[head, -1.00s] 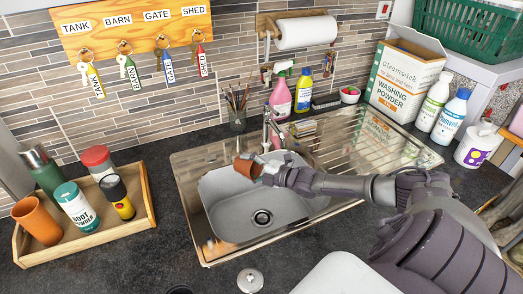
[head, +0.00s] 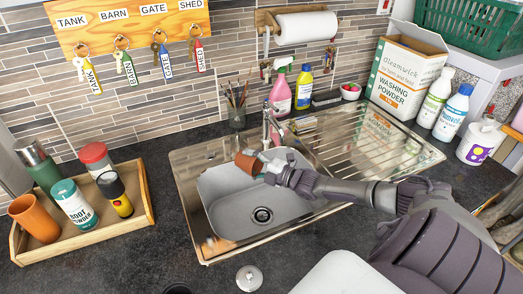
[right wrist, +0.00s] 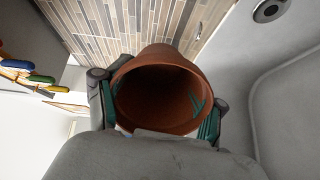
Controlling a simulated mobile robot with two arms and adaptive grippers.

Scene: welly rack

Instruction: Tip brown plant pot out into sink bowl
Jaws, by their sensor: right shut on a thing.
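The brown plant pot (head: 247,162) is over the back left part of the grey sink bowl (head: 225,213). My right gripper (head: 268,169) is shut on it from the right and holds it tilted, apart from the bowl floor. In the right wrist view, the pot (right wrist: 160,92) shows its open mouth between the green-padded fingers of my right gripper (right wrist: 158,112). Its visible inside is dark brown, and I see no loose contents there. The drain (head: 262,215) is in the bowl floor. My left gripper is not in view.
The tap (head: 268,128) stands just behind the pot. The ribbed drainer (head: 375,140) is right of the bowl. A metal plug (head: 249,278) lies on the counter in front.

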